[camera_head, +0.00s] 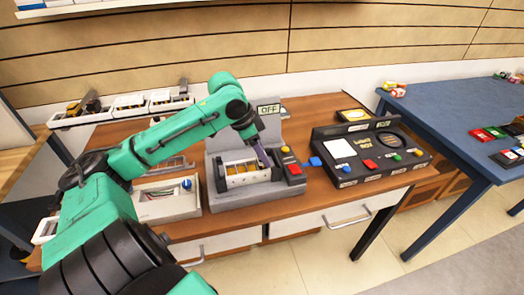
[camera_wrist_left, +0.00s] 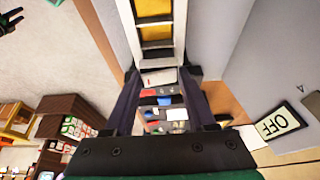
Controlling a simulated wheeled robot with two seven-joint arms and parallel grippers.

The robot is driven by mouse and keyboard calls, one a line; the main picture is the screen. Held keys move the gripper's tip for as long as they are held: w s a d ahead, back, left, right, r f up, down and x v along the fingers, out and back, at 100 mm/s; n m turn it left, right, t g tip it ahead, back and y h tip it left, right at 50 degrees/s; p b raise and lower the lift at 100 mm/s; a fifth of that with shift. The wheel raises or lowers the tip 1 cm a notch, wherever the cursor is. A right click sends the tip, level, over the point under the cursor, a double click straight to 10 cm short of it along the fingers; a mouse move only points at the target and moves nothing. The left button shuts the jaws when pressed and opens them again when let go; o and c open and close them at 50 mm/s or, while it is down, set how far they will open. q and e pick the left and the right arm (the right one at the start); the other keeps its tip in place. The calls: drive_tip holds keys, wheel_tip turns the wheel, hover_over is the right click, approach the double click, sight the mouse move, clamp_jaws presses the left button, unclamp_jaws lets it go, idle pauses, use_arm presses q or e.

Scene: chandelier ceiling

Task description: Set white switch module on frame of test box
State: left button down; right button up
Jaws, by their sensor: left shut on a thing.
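The grey test box (camera_head: 245,209) stands on the wooden desk, with an upright back panel and an "OFF" display (camera_head: 268,109). The white switch module (camera_head: 227,170), a white strip with yellow windows, lies lengthwise at the box's frame opening. In the left wrist view the module (camera_wrist_left: 157,46) runs up from between my fingers, with grey box walls on both sides. My left gripper (camera_head: 265,158) is shut on the module at its right end; the fingers show in the wrist view (camera_wrist_left: 160,92). I cannot tell whether the module is fully seated.
A black control panel (camera_head: 345,174) with coloured buttons stands right of the box. A white unit with a blue knob (camera_head: 160,205) stands left. A tray of similar modules (camera_head: 102,116) is at the back left. A blue table (camera_head: 445,112) is at right.

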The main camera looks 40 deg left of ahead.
idle(0.3)
use_arm(q)
drive_tip(key=shift+p, duration=0.45)
drive_tip(key=shift+f, duration=0.1)
drive_tip(key=shift+c, duration=0.7)
unclamp_jaws()
wheel_tip(320, 180, up, 6)
drive_tip(key=p, duration=0.8)
